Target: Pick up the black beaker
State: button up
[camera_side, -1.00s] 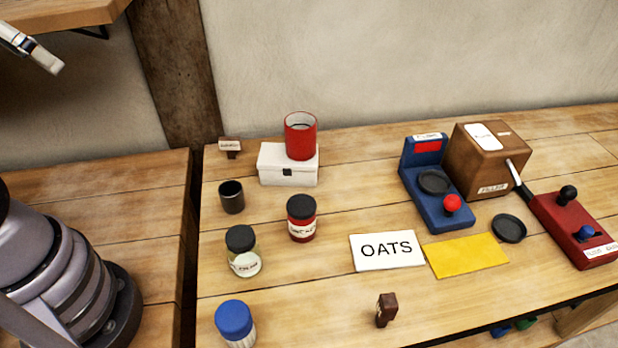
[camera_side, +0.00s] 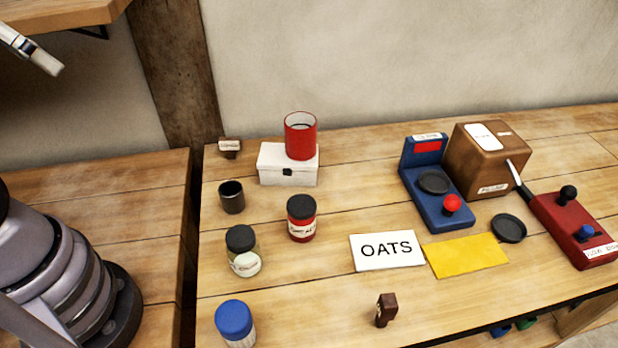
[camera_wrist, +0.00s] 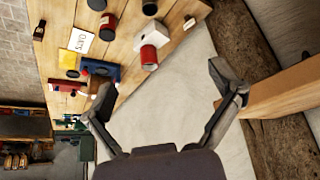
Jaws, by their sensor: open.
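The black beaker (camera_side: 232,197) stands upright on the bench near its left edge, in front of the white box and left of the red jar. In the wrist view it shows as a small dark shape (camera_wrist: 149,7) at the top edge. My gripper (camera_wrist: 162,82) is open in the wrist view, with nothing between its fingers. It is well away from the beaker, with pale wall behind the fingers.
A red cup (camera_side: 300,138) stands on the white box (camera_side: 275,165). A red jar (camera_side: 301,225), an olive jar (camera_side: 243,255) and a blue-lidded jar (camera_side: 235,322) surround the beaker's front and right. A small labelled block (camera_side: 230,148) is behind it. A gap separates the two benches.

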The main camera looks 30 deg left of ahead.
dwell(0.3)
jog(key=m+g, duration=0.4)
jog(key=g, duration=0.1)
send_over(231, 190)
jog(key=s+d, duration=0.2)
notch_tip(231, 190, down, 21)
jog(key=shift+g, duration=0.3)
jog(key=shift+w+a+f, duration=0.1)
jog(key=shift+w+f, duration=0.05)
jog(key=shift+f, duration=4.15)
jog(key=shift+w+a+f, duration=0.1)
jog(key=shift+w+f, duration=0.05)
jog(key=shift+f, duration=4.15)
jog(key=c, duration=1.3)
